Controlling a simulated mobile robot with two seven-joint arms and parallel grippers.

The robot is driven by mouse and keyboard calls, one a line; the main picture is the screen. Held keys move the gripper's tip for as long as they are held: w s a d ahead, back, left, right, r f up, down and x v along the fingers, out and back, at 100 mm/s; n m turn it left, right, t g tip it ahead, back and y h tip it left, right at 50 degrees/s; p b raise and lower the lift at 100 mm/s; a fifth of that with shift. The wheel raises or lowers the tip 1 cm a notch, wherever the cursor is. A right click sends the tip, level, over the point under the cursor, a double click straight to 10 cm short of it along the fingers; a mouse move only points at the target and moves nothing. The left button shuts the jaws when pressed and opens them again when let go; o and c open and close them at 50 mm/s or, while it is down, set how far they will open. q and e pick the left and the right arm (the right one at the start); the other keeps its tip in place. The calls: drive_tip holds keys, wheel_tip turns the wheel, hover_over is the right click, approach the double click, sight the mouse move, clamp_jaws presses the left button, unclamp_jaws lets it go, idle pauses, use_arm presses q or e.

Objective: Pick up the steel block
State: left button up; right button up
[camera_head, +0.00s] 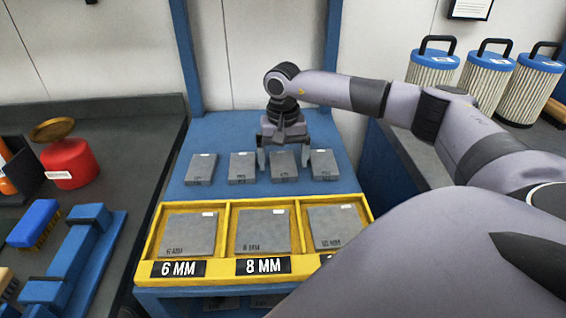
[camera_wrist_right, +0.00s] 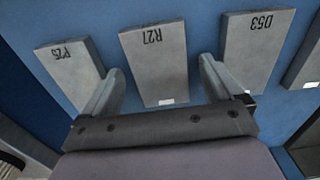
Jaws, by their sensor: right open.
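Several grey steel blocks lie in a row on the blue table, each with a white label. In the wrist view they read P25 (camera_wrist_right: 70,70), R27 (camera_wrist_right: 155,62) and D53 (camera_wrist_right: 256,47), with another cut off at the right edge. My right gripper (camera_head: 285,160) is open and points down over the row. Its fingers (camera_wrist_right: 161,68) stand on either side of block R27, which is the third from the left (camera_head: 284,166) in the head view. Whether they are level with the block or above it I cannot tell. My left gripper is not in view.
A yellow tray (camera_head: 190,267) at the table's front holds grey plates in compartments, two marked 6 MM and 8 MM. Neighbouring blocks lie close to the fingers. A left bench holds a red can (camera_head: 70,164) and a blue brush (camera_head: 35,222). Blue-topped filters (camera_head: 433,66) stand at right.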

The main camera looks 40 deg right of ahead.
drive_tip(key=c, duration=1.5)
drive_tip(key=shift+w, duration=0.1)
clamp_jaws()
drive_tip(key=shift+r, duration=0.15)
